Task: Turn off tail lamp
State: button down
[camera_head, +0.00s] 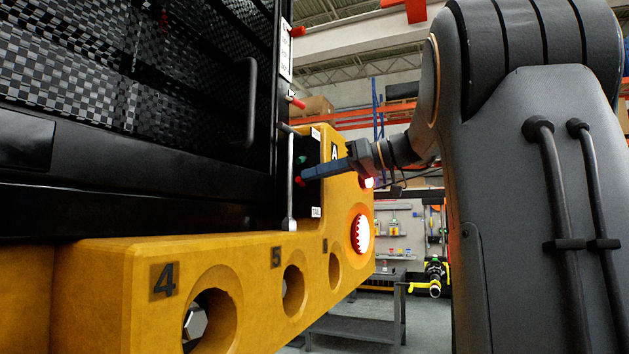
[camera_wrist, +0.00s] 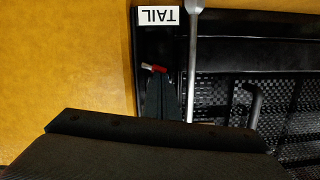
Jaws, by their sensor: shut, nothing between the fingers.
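The lit tail lamp (camera_head: 361,234), white with a red rim, glows in a round hole of the yellow carrier body (camera_head: 190,262). A black switch panel (camera_head: 312,200) on the carrier has a green part (camera_head: 302,159) and a red part (camera_head: 299,180). Its TAIL label (camera_head: 316,212) shows upside down in the wrist view (camera_wrist: 158,16). There a small red lever (camera_wrist: 153,68) with a pale end lies just beyond my fingertips. My gripper (camera_head: 304,175) is shut and empty, its tips at the red part. I cannot tell whether they touch.
A vertical metal rod (camera_head: 290,185) stands beside the panel and also shows in the wrist view (camera_wrist: 193,60). A black mesh cage (camera_head: 130,90) with a handle (camera_head: 247,105) rises on the left. A grey bench (camera_head: 370,325) stands behind the carrier.

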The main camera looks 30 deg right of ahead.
jog(key=shift+s+a+f+n+h+b, duration=0.15)
jog(key=shift+n+b, duration=0.4)
jog(key=shift+b, duration=1.3)
jog(key=shift+a+f+n+h+b, duration=0.15)
jog(key=shift+n+b, duration=0.4)
jog(key=shift+b, duration=1.3)
jog(key=shift+d, duration=0.1)
